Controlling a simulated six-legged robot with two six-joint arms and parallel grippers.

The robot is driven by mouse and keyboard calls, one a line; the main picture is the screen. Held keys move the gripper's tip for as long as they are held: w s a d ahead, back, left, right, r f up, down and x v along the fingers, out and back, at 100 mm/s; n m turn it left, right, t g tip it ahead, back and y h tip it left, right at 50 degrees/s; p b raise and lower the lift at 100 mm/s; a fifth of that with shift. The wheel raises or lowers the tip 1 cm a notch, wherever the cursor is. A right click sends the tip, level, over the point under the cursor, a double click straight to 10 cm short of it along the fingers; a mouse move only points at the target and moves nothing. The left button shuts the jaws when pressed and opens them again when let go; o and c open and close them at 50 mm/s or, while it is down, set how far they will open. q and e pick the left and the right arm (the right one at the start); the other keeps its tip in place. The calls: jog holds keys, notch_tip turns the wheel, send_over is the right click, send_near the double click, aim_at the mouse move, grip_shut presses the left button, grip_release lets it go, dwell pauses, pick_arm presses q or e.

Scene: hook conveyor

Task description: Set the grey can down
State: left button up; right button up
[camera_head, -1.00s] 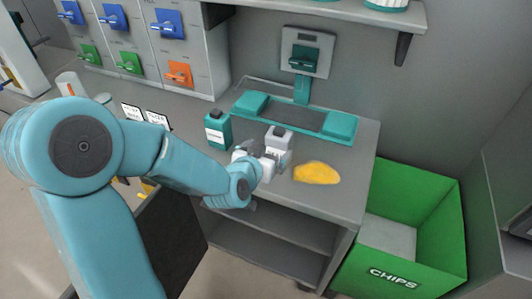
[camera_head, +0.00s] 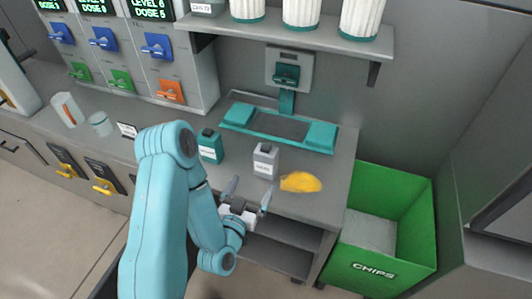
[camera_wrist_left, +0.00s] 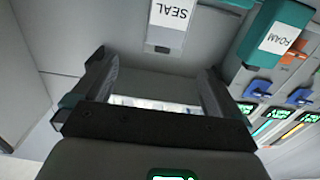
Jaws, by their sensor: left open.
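The grey can (camera_head: 265,162) stands upright on the grey counter, between a teal can and a yellow patch. In the left wrist view it shows upside down at the top, with a label reading SEAL (camera_wrist_left: 170,38). My left gripper (camera_head: 247,192) is open and empty, in front of the grey can and apart from it, near the counter's front edge. Its two fingers also show spread in the left wrist view (camera_wrist_left: 157,75), with nothing between them. My right gripper is in neither view.
The teal can (camera_head: 210,147) stands left of the grey can; its label reads FOAM in the left wrist view (camera_wrist_left: 280,38). A yellow patch (camera_head: 300,182) lies to the right. A teal scale-like tray (camera_head: 236,116) is behind. A green CHIPS bin (camera_head: 405,250) stands right of the counter.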

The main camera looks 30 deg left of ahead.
pick_arm(q)
jog(key=b, duration=0.9)
send_near(268, 148)
jog(key=f, duration=0.2)
jog(key=shift+w+r+p, duration=0.75)
jog(key=shift+w, duration=0.25)
jog(key=x, duration=0.3)
jog(key=shift+a+f+p, duration=0.1)
jog(key=shift+f+p, duration=0.1)
jog(key=shift+p, duration=0.1)
jog(key=x, duration=0.2)
jog(key=p+x, duration=0.1)
jog(key=x, duration=0.1)
jog(key=p+x, duration=0.1)
jog(key=x, duration=0.1)
jog(key=shift+s+a+f, duration=0.1)
jog(key=shift+a+f, duration=0.15)
jog(key=c, duration=1.4)
jog(key=shift+r, duration=0.1)
